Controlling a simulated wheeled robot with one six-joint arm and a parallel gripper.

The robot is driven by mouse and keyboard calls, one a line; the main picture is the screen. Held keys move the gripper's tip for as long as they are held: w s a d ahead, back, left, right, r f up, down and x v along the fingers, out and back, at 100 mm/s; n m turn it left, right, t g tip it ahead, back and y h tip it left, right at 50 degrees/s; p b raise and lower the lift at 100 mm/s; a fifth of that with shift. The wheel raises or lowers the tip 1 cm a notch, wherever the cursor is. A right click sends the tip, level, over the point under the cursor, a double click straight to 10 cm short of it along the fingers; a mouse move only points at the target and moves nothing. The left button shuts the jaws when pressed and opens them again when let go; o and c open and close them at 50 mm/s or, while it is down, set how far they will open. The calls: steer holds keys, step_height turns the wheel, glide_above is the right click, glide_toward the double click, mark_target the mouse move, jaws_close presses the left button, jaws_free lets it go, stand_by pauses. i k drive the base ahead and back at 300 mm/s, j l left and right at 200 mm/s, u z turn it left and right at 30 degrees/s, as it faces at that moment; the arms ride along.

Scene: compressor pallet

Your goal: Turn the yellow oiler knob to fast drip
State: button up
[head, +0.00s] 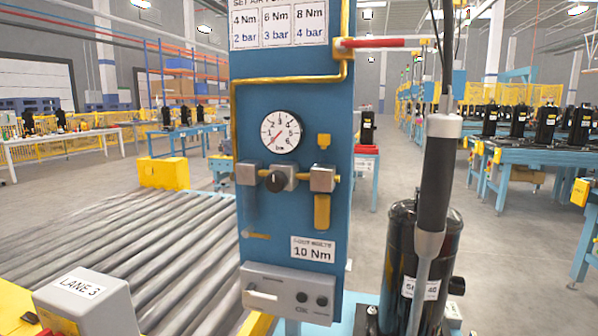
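The yellow oiler knob (324,141) sits above the grey oiler block (322,178) on the right side of the blue panel (300,110). It looks small and blocky, and I cannot read any drip marking on it. A yellow bowl (322,212) hangs below the block. My gripper is not in view, so I cannot see whether it is open or shut. Nothing covers the knob.
Left of the oiler are a round gauge (281,132) and a black regulator knob (276,182). A red-handled valve (372,43) sticks out above. A dark hanging tool (435,180) stands in front of a black compressor (400,250) at right. A roller conveyor (150,240) lies left.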

mark_target(323, 140)
steer(key=i+l+u, duration=0.2)
steer(key=l, duration=0.3)
steer(key=l+u, duration=0.2)
steer(key=l, duration=0.35)
steer(key=i+l+u, duration=0.2)
steer(key=l, duration=0.35)
steer(key=k, duration=0.1)
